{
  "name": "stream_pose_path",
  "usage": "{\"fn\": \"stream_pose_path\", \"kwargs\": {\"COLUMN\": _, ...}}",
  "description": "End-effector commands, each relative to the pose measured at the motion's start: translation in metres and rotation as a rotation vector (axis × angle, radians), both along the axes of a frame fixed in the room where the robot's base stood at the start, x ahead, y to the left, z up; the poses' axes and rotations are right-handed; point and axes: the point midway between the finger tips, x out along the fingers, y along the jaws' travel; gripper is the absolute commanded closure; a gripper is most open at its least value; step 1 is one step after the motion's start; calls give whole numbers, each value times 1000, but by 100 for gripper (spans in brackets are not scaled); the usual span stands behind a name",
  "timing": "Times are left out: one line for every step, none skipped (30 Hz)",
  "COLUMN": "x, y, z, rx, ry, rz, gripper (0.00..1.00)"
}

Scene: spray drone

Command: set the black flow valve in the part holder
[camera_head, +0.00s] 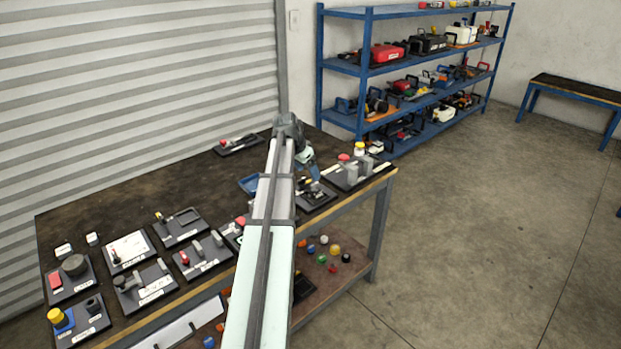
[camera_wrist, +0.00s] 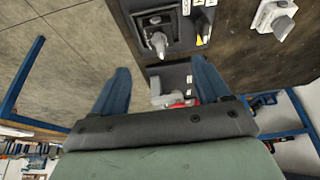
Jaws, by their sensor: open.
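My gripper (camera_wrist: 160,82) is open, with its two blue fingers apart and nothing held between the tips. In the head view my gripper (camera_head: 311,170) is above the far right part of the workbench, partly hidden by my arm. Ahead of the fingertips in the wrist view is a dark board with a square black holder (camera_wrist: 151,21) and a grey part with a knob (camera_wrist: 158,42). I cannot tell for sure which part is the black flow valve or which fixture is the part holder.
The workbench (camera_head: 100,205) carries several dark boards with parts, mostly at its front left. A board with red and yellow knobs (camera_head: 352,172) stands at the right edge. Loose knobs lie on the lower shelf (camera_head: 345,272).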

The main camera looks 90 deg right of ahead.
Motion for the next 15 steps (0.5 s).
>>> {"fn": "stream_pose_path", "kwargs": {"x": 2, "y": 2, "z": 6, "rx": -1, "ry": 0, "rz": 0, "gripper": 24}}
{"fn": "stream_pose_path", "kwargs": {"x": 2, "y": 2, "z": 8, "rx": 0, "ry": 0, "rz": 0, "gripper": 24}}
{"fn": "stream_pose_path", "kwargs": {"x": 3, "y": 3, "z": 11, "rx": 0, "ry": 0, "rz": 0, "gripper": 24}}
{"fn": "stream_pose_path", "kwargs": {"x": 4, "y": 4, "z": 13, "rx": 1, "ry": 1, "rz": 0, "gripper": 24}}
{"fn": "stream_pose_path", "kwargs": {"x": 4, "y": 4, "z": 15, "rx": 0, "ry": 0, "rz": 0, "gripper": 24}}
{"fn": "stream_pose_path", "kwargs": {"x": 5, "y": 5, "z": 16, "rx": 0, "ry": 0, "rz": 0, "gripper": 24}}
{"fn": "stream_pose_path", "kwargs": {"x": 5, "y": 5, "z": 18, "rx": 0, "ry": 0, "rz": 0, "gripper": 24}}
{"fn": "stream_pose_path", "kwargs": {"x": 5, "y": 6, "z": 18, "rx": 0, "ry": 0, "rz": 0, "gripper": 24}}
{"fn": "stream_pose_path", "kwargs": {"x": 5, "y": 6, "z": 19, "rx": 0, "ry": 0, "rz": 0, "gripper": 24}}
{"fn": "stream_pose_path", "kwargs": {"x": 5, "y": 6, "z": 19, "rx": 0, "ry": 0, "rz": 0, "gripper": 24}}
{"fn": "stream_pose_path", "kwargs": {"x": 5, "y": 6, "z": 20, "rx": 0, "ry": 0, "rz": 0, "gripper": 24}}
{"fn": "stream_pose_path", "kwargs": {"x": 6, "y": 6, "z": 20, "rx": 1, "ry": 1, "rz": 0, "gripper": 24}}
{"fn": "stream_pose_path", "kwargs": {"x": 6, "y": 6, "z": 20, "rx": 1, "ry": 1, "rz": 0, "gripper": 24}}
{"fn": "stream_pose_path", "kwargs": {"x": 5, "y": 6, "z": 20, "rx": 1, "ry": 1, "rz": 0, "gripper": 24}}
{"fn": "stream_pose_path", "kwargs": {"x": 5, "y": 6, "z": 20, "rx": 1, "ry": 1, "rz": 0, "gripper": 24}}
